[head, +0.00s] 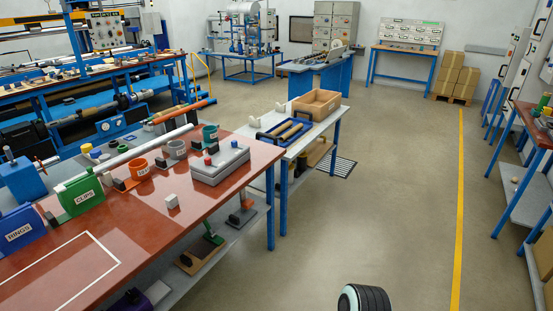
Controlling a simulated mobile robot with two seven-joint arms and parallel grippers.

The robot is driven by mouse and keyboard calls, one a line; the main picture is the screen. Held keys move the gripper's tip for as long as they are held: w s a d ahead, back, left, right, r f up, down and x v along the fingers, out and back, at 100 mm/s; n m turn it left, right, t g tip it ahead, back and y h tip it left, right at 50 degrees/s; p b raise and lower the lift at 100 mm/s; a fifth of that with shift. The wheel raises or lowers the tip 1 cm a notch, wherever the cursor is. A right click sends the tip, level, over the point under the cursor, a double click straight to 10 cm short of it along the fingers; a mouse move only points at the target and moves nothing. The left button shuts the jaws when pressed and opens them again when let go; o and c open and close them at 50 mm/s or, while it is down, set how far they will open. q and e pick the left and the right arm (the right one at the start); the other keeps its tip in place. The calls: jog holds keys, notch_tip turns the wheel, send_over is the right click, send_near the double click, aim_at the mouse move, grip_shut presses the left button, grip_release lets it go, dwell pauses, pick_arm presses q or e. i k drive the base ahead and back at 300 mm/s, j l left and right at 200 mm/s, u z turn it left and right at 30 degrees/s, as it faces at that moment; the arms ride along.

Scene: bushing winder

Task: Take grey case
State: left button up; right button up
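A grey case (222,168) lies flat on the red-brown tabletop (150,215), near its right end. Small red and blue pieces and a dark part show at its top and left side; I cannot tell whether they belong to it. Nothing holds the case. Neither of my grippers is in view. Only a black and white rounded part of my own body shows at the bottom edge.
Green CLIPS bin (82,196), blue RINGS bin (20,228), orange cup (139,168) and small white block (172,202) share the tabletop. Beyond stands a white table with a wooden box (316,103) and blue tray (284,133). Floor (380,190) is open on the right.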

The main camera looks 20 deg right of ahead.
aim_at(226, 159)
jog(key=z, duration=0.35)
jog(key=u, duration=0.65)
jog(key=i+l+u, duration=0.1)
jog(key=u, duration=0.3)
jog(key=l+u, duration=0.35)
jog(key=i+l+u, duration=0.1)
jog(key=l+u, duration=0.55)
jog(key=l, duration=0.2)
jog(key=l+u, duration=0.25)
jog(key=l, duration=0.25)
jog(key=k+l+u, duration=0.1)
jog(key=l, duration=0.4)
jog(key=k+l+u, duration=0.15)
jog(key=l, duration=0.4)
